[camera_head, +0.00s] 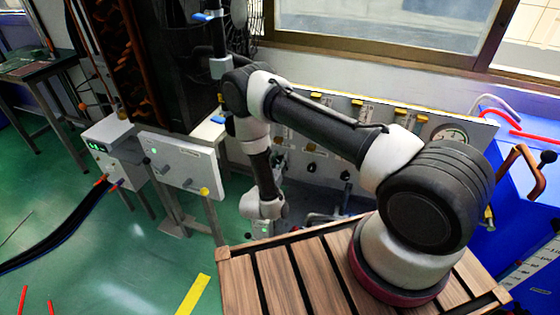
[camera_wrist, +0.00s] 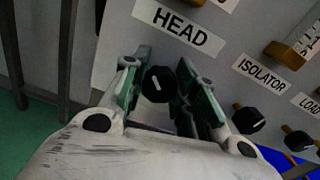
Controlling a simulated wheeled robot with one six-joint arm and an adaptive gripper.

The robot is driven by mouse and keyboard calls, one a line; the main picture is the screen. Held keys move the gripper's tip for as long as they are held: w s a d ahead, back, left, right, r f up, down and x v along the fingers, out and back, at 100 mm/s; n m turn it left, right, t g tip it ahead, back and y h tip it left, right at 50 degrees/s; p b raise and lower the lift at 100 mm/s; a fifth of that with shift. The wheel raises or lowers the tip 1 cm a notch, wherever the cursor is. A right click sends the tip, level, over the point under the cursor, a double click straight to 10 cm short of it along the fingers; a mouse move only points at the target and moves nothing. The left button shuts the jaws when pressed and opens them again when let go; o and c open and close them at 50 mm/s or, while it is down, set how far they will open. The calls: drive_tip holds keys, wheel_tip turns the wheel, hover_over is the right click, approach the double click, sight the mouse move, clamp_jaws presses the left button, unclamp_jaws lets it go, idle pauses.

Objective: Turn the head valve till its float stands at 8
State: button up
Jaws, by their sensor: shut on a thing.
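In the wrist view the head valve (camera_wrist: 158,85) is a black round knob with a white pointer line, below the HEAD label (camera_wrist: 171,23) on the pale panel. My gripper (camera_wrist: 160,80) has one green-padded finger on each side of the knob and is shut on it. The pointer line is tilted, its upper end leaning left. The float and scale for HEAD are outside the wrist view. In the head view the panel (camera_head: 470,130) stands behind my arm with several yellow-topped gauges; their readings are too small to tell, and my arm hides part of it.
In the head view a round dial (camera_head: 450,133) is on the panel's right, and a grey control box (camera_head: 180,165) stands left.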

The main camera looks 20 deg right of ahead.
drive_tip(key=shift+n, duration=0.3)
drive_tip(key=o, duration=1)
drive_tip(key=shift+s+a, duration=0.1)
drive_tip(key=v, duration=1.1)
drive_tip(key=shift+s+a, duration=0.2)
drive_tip(key=shift+s, duration=0.15)
